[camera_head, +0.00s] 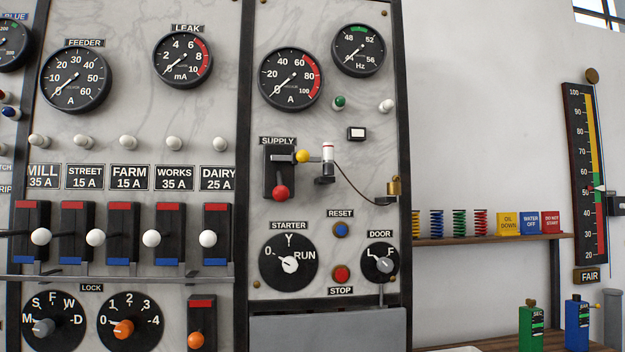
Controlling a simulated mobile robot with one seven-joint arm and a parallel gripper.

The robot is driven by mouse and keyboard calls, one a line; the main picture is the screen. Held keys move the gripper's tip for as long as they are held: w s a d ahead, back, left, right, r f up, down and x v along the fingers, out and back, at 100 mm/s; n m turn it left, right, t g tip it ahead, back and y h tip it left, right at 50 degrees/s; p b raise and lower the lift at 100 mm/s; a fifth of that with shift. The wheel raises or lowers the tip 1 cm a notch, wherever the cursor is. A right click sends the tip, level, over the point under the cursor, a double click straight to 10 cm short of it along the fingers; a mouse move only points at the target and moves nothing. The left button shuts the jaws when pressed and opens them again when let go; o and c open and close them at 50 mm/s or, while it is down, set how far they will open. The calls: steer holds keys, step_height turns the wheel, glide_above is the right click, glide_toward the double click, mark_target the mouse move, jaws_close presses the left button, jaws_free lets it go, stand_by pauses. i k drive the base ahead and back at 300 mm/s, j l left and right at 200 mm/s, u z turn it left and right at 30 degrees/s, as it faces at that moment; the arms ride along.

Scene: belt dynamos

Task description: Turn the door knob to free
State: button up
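The door knob (384,265) is a small grey knob on a round black dial under the DOOR label (379,234), at the lower right of the marble panel. The letter F shows on the dial at the knob's upper right. Which way the knob points is too small to tell surely. A grey vertical bar (381,294) stands just below the dial, reaching down to a grey cover (330,328). My gripper is not in view.
Left of the door dial are the STARTER dial (288,262), the blue RESET button (341,230) and the red STOP button (341,274). Above is the SUPPLY switch (279,172) and a padlock (394,187). A shelf (480,240) with springs and coloured blocks is at right.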

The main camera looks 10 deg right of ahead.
mark_target(385, 264)
steer(key=i+l, duration=0.2)
steer(key=i, duration=0.3)
steer(key=i+l, duration=0.25)
steer(key=i, duration=0.25)
steer(key=z, duration=0.05)
